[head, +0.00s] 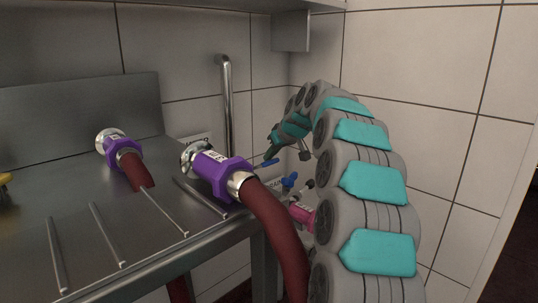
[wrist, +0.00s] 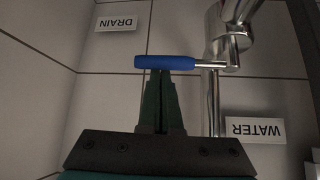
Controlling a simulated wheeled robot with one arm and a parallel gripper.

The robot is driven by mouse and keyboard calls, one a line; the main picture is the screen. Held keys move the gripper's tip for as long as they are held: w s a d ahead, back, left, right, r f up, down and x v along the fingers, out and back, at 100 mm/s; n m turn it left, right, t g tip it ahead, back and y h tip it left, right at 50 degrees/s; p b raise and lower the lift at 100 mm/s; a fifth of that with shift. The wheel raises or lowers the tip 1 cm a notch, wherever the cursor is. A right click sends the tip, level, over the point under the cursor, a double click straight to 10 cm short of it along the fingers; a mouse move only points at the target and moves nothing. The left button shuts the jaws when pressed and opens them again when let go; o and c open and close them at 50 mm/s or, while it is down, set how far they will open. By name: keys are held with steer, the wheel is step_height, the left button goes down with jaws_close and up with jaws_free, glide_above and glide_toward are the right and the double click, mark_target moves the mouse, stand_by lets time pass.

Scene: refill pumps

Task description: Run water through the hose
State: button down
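In the wrist view a lever with a blue grip (wrist: 164,62) lies level, its metal stem joined to a chrome valve and pipe (wrist: 212,100). An upside-down WATER label (wrist: 255,130) is beside the pipe. My gripper (wrist: 161,78) has its fingers together, with the tips at the blue grip. The grip runs across the tips; I cannot tell whether they touch. In the head view my gripper (head: 272,152) is in the corner just above the blue lever (head: 269,163). A red-brown hose (head: 277,232) with a purple coupling (head: 216,172) is on a chrome fitting at the counter edge.
A second purple coupling (head: 119,149) with hose sits on the steel counter (head: 85,200). Another blue lever (head: 289,180) and a pink coupling (head: 302,212) are low beside my arm. A vertical chrome pipe (head: 226,105) stands by the wall. A DRAIN label (wrist: 116,23) is upper left.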

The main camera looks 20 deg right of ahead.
mark_target(274, 161)
steer(key=s+m+h, duration=0.2)
steer(key=s+m+h+p, duration=0.1)
steer(key=shift+d+r+m, duration=0.1)
steer(key=shift+d+m, duration=0.15)
steer(key=shift+m, duration=0.15)
steer(key=shift+s+a+m+h, duration=0.1)
steer(key=shift+s+m+h, duration=0.7)
steer(key=shift+m, duration=0.4)
steer(key=shift+s+a+m+g+h, duration=0.3)
steer(key=shift+s+m+h, duration=0.2)
steer(key=shift+m, duration=0.2)
steer(key=shift+s+a, duration=0.8)
steer(key=shift+s, duration=0.2)
steer(key=shift+s+a, duration=0.75)
steer(key=shift+s, duration=0.25)
steer(key=shift+a, duration=0.1)
steer(key=v, duration=0.7)
steer(key=shift+s+r+b, duration=0.2)
steer(key=shift+s+b, duration=0.1)
